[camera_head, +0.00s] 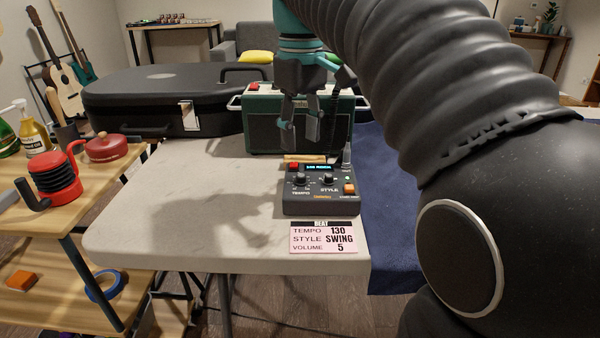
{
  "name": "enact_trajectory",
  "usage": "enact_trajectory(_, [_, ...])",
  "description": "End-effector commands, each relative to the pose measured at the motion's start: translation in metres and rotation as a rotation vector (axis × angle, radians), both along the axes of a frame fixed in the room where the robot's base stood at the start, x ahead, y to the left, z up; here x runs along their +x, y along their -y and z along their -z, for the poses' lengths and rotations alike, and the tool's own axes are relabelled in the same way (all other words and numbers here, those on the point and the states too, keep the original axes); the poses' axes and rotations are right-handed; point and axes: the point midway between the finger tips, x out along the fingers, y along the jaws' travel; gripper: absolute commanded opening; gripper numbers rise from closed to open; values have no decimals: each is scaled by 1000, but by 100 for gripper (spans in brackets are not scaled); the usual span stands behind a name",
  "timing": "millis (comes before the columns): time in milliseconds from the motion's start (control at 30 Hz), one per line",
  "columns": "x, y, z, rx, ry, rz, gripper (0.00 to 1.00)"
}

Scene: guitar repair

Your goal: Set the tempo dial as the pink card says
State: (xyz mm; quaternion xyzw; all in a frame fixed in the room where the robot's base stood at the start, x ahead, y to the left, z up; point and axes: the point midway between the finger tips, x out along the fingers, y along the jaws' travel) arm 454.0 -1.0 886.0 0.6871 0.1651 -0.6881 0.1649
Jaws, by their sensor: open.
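A dark grey rhythm box (320,205) sits near the right front of the white table (160,230). Its tempo dial (300,180) is the black knob at the left, above the label TEMPO; its exact setting is too small to read. The pink card (323,237) lies in front of the box and reads TEMPO 130, STYLE SWING, VOLUME 5. My gripper (300,143) is open and empty. It hangs pointing down above and behind the box, in front of the green amplifier, apart from the dial.
A style knob (328,178), a red button (294,166) and an orange button (349,189) sit close to the dial. A green amplifier (262,125) and a black case (150,98) stand behind. The table's left front is clear. A wooden cart (95,190) stands at left.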

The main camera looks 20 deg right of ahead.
Motion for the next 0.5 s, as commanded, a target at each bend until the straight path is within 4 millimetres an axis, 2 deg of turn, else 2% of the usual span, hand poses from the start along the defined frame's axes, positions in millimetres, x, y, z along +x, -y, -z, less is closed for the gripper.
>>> enact_trajectory(33, [-1,0,12,0,-1,0,46])
enact_trajectory(200, [-1,0,41,0,-1,0,46])
enact_trajectory(333, [-1,0,58,0,-1,0,46])
enact_trajectory(500, [0,0,70,0,0,0,46])
